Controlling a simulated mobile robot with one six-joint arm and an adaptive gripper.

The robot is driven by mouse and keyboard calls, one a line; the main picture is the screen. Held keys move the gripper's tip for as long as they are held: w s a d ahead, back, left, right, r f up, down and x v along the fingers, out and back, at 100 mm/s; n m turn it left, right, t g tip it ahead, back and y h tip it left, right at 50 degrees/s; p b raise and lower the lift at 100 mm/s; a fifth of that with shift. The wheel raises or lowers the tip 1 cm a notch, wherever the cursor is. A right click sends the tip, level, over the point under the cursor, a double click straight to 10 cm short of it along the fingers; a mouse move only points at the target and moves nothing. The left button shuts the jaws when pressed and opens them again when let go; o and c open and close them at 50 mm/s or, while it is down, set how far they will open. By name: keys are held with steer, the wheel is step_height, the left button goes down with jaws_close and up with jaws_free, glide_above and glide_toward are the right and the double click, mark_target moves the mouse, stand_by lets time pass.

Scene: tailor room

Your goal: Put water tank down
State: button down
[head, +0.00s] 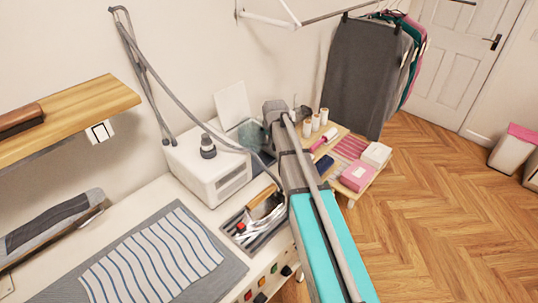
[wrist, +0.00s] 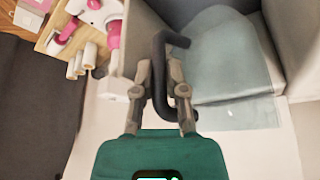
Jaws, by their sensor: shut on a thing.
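The water tank is a translucent grey-blue vessel with a dark handle. In the wrist view its clear body (wrist: 225,50) fills the upper right and the dark handle (wrist: 168,42) runs between my fingers. My gripper (wrist: 160,72) is shut on that handle. In the head view the tank (head: 250,134) shows beside the upper end of my arm, to the right of the white steam station (head: 205,168). My arm hides the gripper and part of the tank there. I cannot tell whether the tank's bottom touches the surface below.
A grey hose loops over the station. A tray of tools (head: 250,222) lies in front of it. Thread spools (head: 315,122) and a pink box (head: 356,176) stand on a wooden side table to the right. Hanging garments (head: 360,75) are behind it.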

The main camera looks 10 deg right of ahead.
mark_target(270, 141)
steer(key=shift+f+b, duration=1.1)
steer(key=shift+f, duration=0.4)
steer(key=shift+f+b, duration=1.9)
steer(key=c, duration=0.7)
jaws_free()
steer(key=shift+r, duration=0.15)
steer(key=p+v, duration=1.1)
steer(key=v, duration=0.1)
